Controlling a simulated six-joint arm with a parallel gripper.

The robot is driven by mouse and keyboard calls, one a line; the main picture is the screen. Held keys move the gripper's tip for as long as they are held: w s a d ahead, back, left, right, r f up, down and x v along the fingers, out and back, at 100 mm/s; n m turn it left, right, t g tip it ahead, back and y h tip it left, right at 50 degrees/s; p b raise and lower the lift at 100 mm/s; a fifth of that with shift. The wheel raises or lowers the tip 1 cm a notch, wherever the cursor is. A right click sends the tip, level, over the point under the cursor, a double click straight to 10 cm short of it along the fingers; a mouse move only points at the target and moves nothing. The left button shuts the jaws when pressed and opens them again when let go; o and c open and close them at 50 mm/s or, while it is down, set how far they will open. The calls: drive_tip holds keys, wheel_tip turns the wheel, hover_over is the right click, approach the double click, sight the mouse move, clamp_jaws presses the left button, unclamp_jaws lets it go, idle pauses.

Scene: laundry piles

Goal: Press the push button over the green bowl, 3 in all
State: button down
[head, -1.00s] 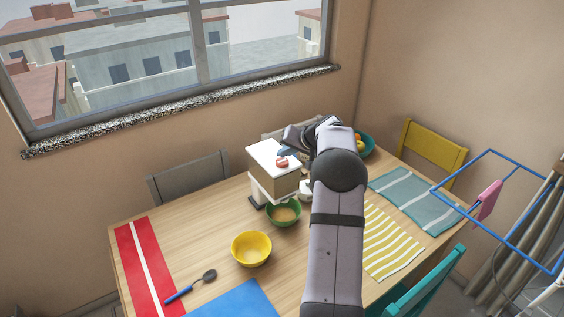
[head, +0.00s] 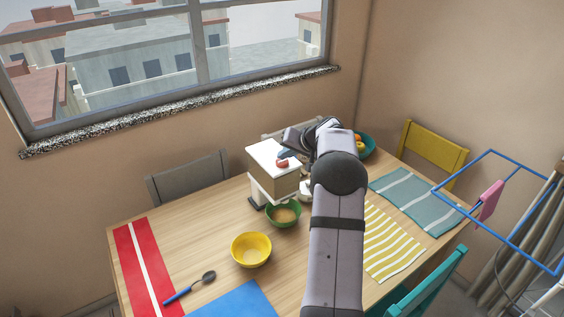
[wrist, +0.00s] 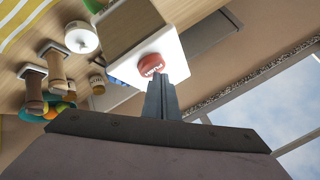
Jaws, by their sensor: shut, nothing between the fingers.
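A box-shaped dispenser (head: 275,181) with a white top stands on the table. A red push button (head: 282,163) is on its top; it also shows in the wrist view (wrist: 151,63). The green bowl (head: 285,223) sits below the dispenser's front with some beige contents in it. My gripper (head: 284,155) is shut and empty, its tips at the button; in the wrist view the closed fingers (wrist: 158,76) overlap the button's edge. Whether they press it down I cannot tell.
A teal fruit bowl (head: 369,147) stands behind my arm. A white round item (wrist: 81,38) is beside the dispenser. Striped mats cover the right side.

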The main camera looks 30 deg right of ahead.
sight(284, 163)
drive_tip(key=shift+f+b, duration=0.75)
drive_tip(key=shift+f, duration=0.05)
idle(0.6)
drive_tip(key=shift+r, duration=0.15)
drive_tip(key=shift+r+p, duration=0.7)
drive_tip(key=shift+r, duration=0.4)
drive_tip(key=shift+r, duration=0.1)
drive_tip(key=shift+r+p, duration=1.55)
drive_tip(key=shift+r, duration=0.85)
idle(0.9)
wheel_tip(284, 163, up, 4)
drive_tip(key=p, duration=0.5)
drive_tip(key=shift+p, duration=0.35)
drive_tip(key=shift+f, duration=0.2)
